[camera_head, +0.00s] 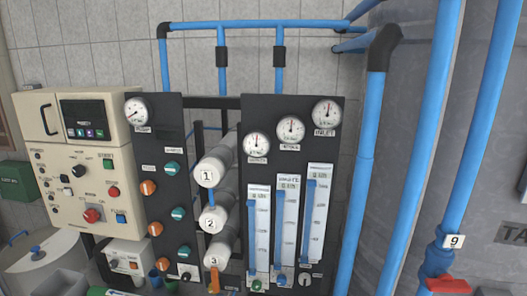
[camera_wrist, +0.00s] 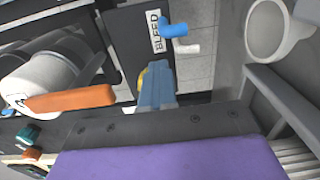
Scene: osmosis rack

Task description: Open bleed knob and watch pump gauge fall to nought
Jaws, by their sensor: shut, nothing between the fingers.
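The pump gauge (camera_head: 136,111) is a white round dial at the top of the left black panel in the head view. Its needle is too small to read surely. In the wrist view a white BLEED label (camera_wrist: 156,32) is on a dark panel. A blue knob (camera_wrist: 175,30) with a white stub (camera_wrist: 187,48) is just beside it. My gripper (camera_wrist: 156,82) is shut and empty, below the label in the picture and apart from the blue knob. A yellow part shows partly behind the fingers; I cannot tell what it is. My gripper is not in the head view.
An orange lever (camera_wrist: 70,99) by a white housing end lies left of my gripper; it also shows in the head view (camera_head: 213,280). A pale cup-shaped part (camera_wrist: 278,30) is at the wrist view's right. Flowmeters (camera_head: 287,225) and blue pipes (camera_head: 366,170) stand around.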

